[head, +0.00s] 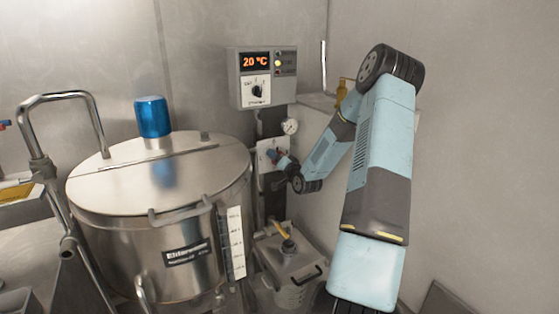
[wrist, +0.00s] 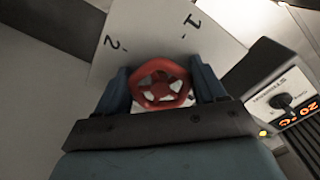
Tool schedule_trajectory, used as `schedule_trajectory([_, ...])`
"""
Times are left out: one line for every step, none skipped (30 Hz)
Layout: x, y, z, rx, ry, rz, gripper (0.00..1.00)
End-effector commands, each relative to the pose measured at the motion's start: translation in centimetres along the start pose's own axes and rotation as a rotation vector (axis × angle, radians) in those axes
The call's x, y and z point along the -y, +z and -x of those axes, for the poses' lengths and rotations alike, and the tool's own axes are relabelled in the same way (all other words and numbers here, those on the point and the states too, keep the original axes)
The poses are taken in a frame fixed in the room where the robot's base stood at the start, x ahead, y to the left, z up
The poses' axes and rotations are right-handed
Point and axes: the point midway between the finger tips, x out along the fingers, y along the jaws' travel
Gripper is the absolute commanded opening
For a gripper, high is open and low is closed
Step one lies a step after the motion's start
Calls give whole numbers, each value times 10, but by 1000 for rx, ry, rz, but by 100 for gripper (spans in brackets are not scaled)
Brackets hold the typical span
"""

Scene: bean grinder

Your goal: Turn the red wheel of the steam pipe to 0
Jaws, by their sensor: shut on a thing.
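The red wheel (wrist: 160,83) shows in the wrist view between the two blue fingers of my gripper (wrist: 160,92). The fingers are shut on its rim from both sides. Behind the wheel is a pale plate (wrist: 150,40) with the marks 1 and 2. Any 0 mark is hidden or out of view. The wheel is mostly covered by the gripper there.
A large steel kettle (head: 165,220) with a blue cap stands left. A lidded container (head: 290,265) sits below. A wall is close on the right.

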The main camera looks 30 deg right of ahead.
Motion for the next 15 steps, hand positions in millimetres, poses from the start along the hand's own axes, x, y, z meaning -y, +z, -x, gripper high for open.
schedule_trajectory([-7,0,3,2,13,-15,39])
schedule_trajectory([-6,1,3,2,13,-22,39])
schedule_trajectory([-6,1,3,2,14,-30,39])
schedule_trajectory([-6,1,3,2,14,-34,39])
schedule_trajectory([-6,1,3,2,14,-38,39])
schedule_trajectory([-6,1,3,2,14,-41,39])
schedule_trajectory([-7,0,3,2,14,-43,39])
schedule_trajectory([-7,0,3,2,14,-44,39])
schedule_trajectory([-7,0,3,2,14,-45,39])
schedule_trajectory([-7,0,3,1,14,-46,39])
schedule_trajectory([-7,0,3,1,14,-46,39])
schedule_trajectory([-7,0,3,1,15,-46,39])
schedule_trajectory([-7,0,3,1,15,-46,39])
schedule_trajectory([-7,0,3,1,15,-46,39])
schedule_trajectory([-7,0,3,1,15,-46,39])
